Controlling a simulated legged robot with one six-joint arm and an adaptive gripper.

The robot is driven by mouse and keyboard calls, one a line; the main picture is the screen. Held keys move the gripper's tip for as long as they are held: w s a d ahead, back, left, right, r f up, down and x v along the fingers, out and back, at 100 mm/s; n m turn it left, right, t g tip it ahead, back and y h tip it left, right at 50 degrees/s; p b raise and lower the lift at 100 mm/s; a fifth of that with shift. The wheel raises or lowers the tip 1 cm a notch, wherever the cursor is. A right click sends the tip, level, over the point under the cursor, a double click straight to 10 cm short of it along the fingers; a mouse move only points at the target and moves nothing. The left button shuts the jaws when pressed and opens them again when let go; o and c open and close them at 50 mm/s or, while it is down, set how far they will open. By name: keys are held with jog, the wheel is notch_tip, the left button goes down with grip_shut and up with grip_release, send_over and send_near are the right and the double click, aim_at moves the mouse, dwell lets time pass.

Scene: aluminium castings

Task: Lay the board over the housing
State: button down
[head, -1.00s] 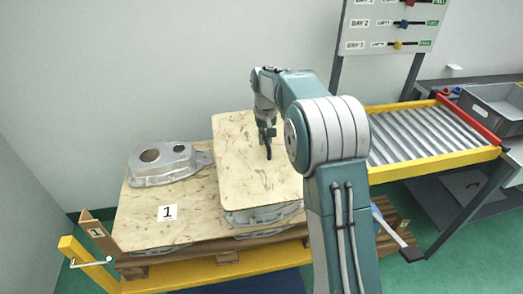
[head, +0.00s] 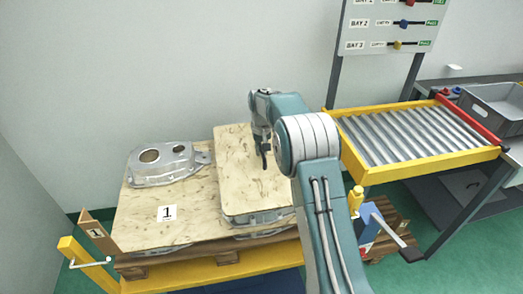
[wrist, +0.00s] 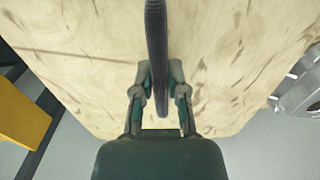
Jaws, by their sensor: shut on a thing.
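The pale plywood board (head: 238,180) is over the stacked metal housings (head: 262,217) at the right of the pallet; only their front edges show below it. I cannot tell whether it touches them. My gripper (head: 264,148) is over the board, shut on a dark upright strip that seems to be its handle. In the wrist view, my gripper (wrist: 158,88) has its fingers on both sides of this dark ribbed strip (wrist: 157,40), with the board (wrist: 90,60) filling the view behind. Another housing (head: 165,163) stands uncovered at left; part of it shows in the wrist view (wrist: 300,95).
A lower plywood sheet (head: 185,225) marked 1 lies on the pallet (head: 200,261). Yellow rails (head: 75,250) edge the front left. A roller conveyor (head: 410,140) with a yellow frame and a grey bin (head: 490,105) are at right. A wall is close behind.

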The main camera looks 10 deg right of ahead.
jog(key=c, duration=0.7)
grip_release()
jog(key=shift+f, duration=0.1)
